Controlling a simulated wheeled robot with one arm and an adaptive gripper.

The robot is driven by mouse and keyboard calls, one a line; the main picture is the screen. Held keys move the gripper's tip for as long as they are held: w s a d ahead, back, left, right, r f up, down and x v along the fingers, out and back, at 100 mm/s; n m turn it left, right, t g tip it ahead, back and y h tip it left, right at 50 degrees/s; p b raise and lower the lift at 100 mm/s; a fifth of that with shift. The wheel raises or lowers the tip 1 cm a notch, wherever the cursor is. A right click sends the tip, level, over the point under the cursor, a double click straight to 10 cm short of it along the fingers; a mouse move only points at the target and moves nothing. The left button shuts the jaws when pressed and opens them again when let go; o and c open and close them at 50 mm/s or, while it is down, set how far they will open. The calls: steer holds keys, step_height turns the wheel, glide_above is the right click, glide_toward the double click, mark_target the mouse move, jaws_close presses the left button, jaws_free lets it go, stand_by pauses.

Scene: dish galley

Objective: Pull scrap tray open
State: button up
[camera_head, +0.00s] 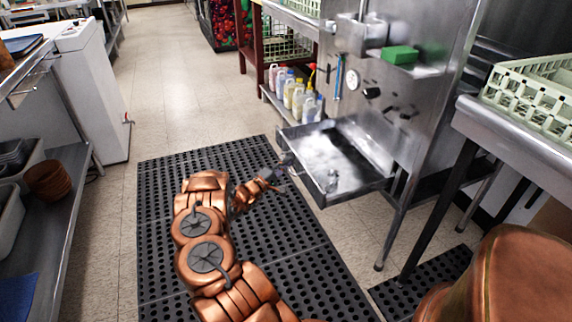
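The scrap tray (374,180) is a shallow steel tray low on the steel dish machine (395,85). It juts out well to the front left over the floor mat, and its wet-looking inside shows. A small fitting sits on its front wall. My gripper (283,165) is at the tray's front left wall, near its upper edge. The gripper is small and dark in this view, so I cannot tell whether its fingers are open or shut, or whether they touch the tray.
Several bottles (298,97) stand on a low shelf behind the tray. A green sponge (400,54) lies on a machine ledge. A dish rack (535,95) is on the right counter (510,128). Shelving lines the left. The black mat (160,215) is clear left of my arm.

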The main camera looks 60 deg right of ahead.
steer(key=o, duration=0.4)
steer(key=shift+o, duration=0.2)
steer(key=v, duration=1.2)
